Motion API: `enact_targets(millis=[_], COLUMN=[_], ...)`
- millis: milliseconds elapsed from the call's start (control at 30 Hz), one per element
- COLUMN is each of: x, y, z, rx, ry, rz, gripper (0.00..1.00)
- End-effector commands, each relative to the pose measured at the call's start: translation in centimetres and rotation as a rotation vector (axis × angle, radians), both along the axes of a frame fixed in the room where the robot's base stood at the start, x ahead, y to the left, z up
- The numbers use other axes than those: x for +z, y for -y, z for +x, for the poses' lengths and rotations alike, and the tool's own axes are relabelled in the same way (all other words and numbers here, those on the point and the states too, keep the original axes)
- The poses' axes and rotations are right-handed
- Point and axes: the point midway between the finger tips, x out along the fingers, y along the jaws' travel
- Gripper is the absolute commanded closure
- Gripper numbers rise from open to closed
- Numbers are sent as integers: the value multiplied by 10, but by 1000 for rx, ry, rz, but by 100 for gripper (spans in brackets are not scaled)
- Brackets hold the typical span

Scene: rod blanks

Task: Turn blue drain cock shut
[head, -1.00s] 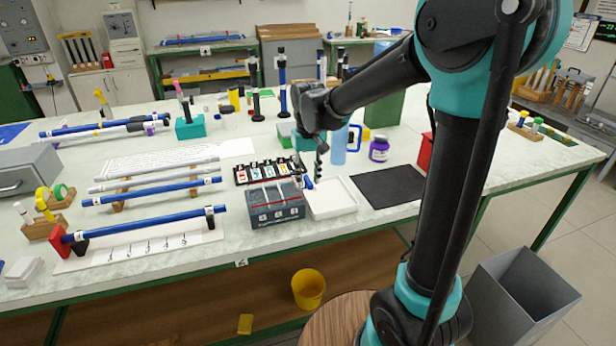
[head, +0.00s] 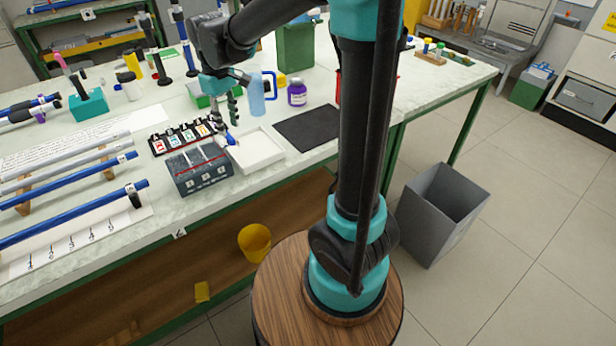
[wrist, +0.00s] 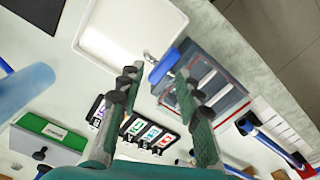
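The blue drain cock (head: 229,140) is a small blue lever at the end of the grey box (head: 200,170), beside the white tray (head: 258,150). In the wrist view the blue lever (wrist: 163,67) meets a small metal fitting (wrist: 149,56) over the tray's edge and lies slanted. My gripper (head: 225,113) hangs above it, pointing down. In the wrist view my gripper (wrist: 158,73) has its two fingers apart, with the lever between their tips in the picture. I see no contact with the lever. The fingers hide part of the box.
A rack of coloured labelled cards (head: 183,135) stands behind the box. A blue translucent bottle (head: 256,96), a purple jar (head: 297,92) and a green box (head: 205,95) stand nearby. A dark mat (head: 308,127) lies flat and clear to the right.

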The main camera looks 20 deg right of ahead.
Motion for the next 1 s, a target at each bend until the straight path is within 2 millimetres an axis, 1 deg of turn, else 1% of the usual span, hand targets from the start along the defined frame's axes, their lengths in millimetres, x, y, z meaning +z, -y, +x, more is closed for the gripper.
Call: enact_targets(millis=[33, 400, 600, 800, 833, 1000], x=[10, 77, 110, 140, 144, 121], y=[0, 0, 0, 0, 0, 17], z=[0, 0, 0, 0, 0, -3], rx=[0, -2, -3, -3, -3, -55], ry=[0, 0, 0, 0, 0, 23], rz=[0, 0, 0, 0, 0, 10], gripper=[66, 66, 66, 66, 66, 66])
